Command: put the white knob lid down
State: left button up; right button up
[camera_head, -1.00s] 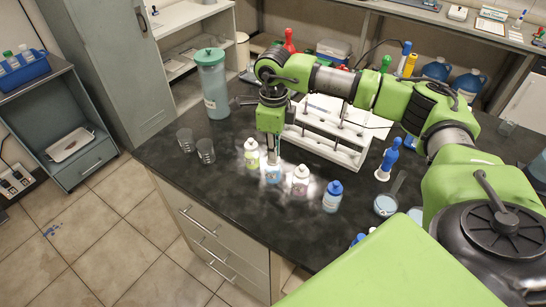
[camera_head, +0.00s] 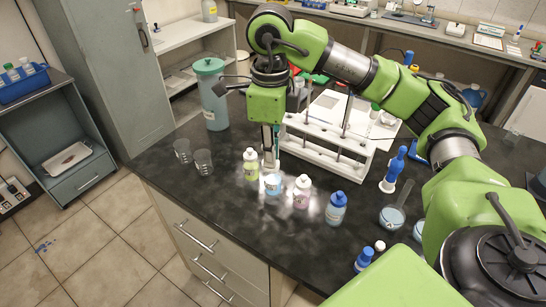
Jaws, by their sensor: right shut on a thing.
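My right gripper (camera_head: 270,158) points straight down over the row of small bottles on the black bench. Its fingers are close together, shut on the white knob lid, which is small and hard to make out between the fingertips. Just below is a bottle with light blue contents (camera_head: 273,187); I cannot tell whether the lid touches it. A yellow-green bottle (camera_head: 251,166) stands to its left. A pink bottle with a white top (camera_head: 302,193) and a blue-capped bottle (camera_head: 336,210) stand to its right. My left gripper is not in view.
A white rack (camera_head: 322,155) stands behind the bottles. Two glass beakers (camera_head: 203,162) and a teal-lidded jug (camera_head: 211,95) are on the left. A blue-and-white stand (camera_head: 393,172) and a flask (camera_head: 391,218) are on the right. The bench's front left is clear.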

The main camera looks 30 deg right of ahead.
jog(key=s+a+f+b, duration=0.5)
jog(key=s+a+b, duration=0.2)
jog(key=s+a, duration=0.3)
jog(key=shift+m, duration=0.5)
jog(key=w+d+f, duration=0.1)
jog(key=w+f, duration=0.1)
jog(key=w, duration=0.1)
jog(key=w+d+f+p, duration=0.1)
jog(key=w+d+f, duration=0.1)
jog(key=w+f, duration=0.1)
jog(key=w+d+f+p, duration=0.1)
jog(key=w+f, duration=0.2)
jog(key=w, duration=0.2)
jog(key=shift+d+f, duration=0.25)
jog(key=shift+d, duration=0.15)
jog(key=shift+w+d+f, duration=0.2)
jog(key=shift+w+f, duration=0.2)
jog(key=shift+f, duration=0.15)
notch_tip(320, 180, down, 3)
jog(key=shift+w+f+p, duration=0.1)
jog(key=shift+w+p, duration=0.05)
jog(key=shift+p, duration=0.6)
jog(key=shift+d+f, duration=0.1)
jog(key=shift+f, duration=0.05)
